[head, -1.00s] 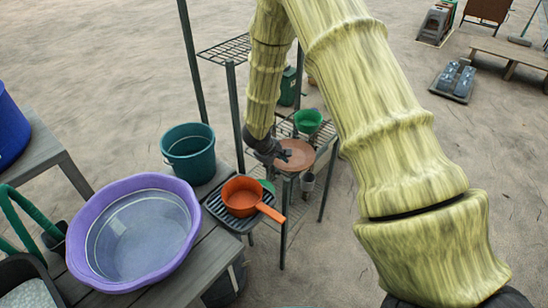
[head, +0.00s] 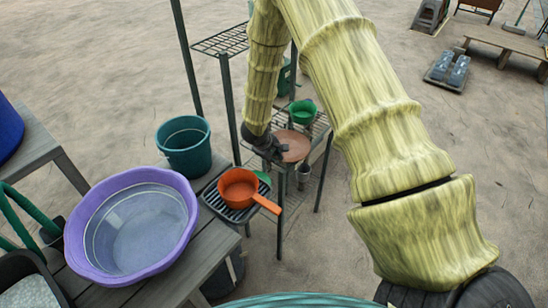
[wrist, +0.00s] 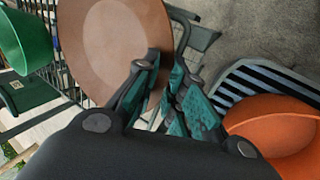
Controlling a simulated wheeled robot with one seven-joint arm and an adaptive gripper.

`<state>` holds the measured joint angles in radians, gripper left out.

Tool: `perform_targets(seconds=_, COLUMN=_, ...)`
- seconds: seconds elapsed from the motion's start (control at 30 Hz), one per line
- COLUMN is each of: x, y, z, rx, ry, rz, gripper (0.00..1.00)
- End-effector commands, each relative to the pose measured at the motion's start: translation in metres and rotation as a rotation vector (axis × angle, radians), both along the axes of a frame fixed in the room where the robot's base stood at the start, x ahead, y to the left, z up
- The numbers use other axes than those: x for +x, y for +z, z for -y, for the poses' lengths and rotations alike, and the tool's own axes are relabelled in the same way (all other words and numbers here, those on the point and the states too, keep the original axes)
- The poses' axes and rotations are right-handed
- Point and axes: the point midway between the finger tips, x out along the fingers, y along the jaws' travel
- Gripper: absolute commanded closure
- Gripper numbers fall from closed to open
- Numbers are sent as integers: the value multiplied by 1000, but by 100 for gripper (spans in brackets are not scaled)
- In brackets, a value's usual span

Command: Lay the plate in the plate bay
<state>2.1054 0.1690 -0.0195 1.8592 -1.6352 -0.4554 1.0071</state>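The plate (head: 292,146) is a round, reddish-brown disc, seen at the dark metal rack in the head view. It also fills the upper middle of the wrist view (wrist: 112,45). My gripper (head: 277,155) is at its near left edge. In the wrist view the teal-padded fingers of my gripper (wrist: 162,82) are close together, with the plate's rim between them. The plate looks about level in the head view. The plate bay is not clearly marked; dark bars (wrist: 186,28) show beside the plate's edge. I cannot tell whether the plate touches the rack below.
A green bowl (head: 303,111) stands behind the plate, and a small grey pot (head: 304,173) is at the rack's right. An orange pan (head: 238,188) sits on a slatted black tray nearby. A teal bucket (head: 184,146) and purple basin (head: 131,229) stand at left.

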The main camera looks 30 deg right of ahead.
Motion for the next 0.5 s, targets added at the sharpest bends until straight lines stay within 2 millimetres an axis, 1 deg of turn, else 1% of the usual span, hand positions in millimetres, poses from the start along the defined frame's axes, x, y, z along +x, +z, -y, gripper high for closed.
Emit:
perform_targets(seconds=0.27, x=0, y=-1, z=-1, rx=2, ry=1, rz=-1, gripper=100)
perform_targets(seconds=0.5, x=5, y=-1, z=-6, rx=1, ry=0, rz=-2, gripper=100)
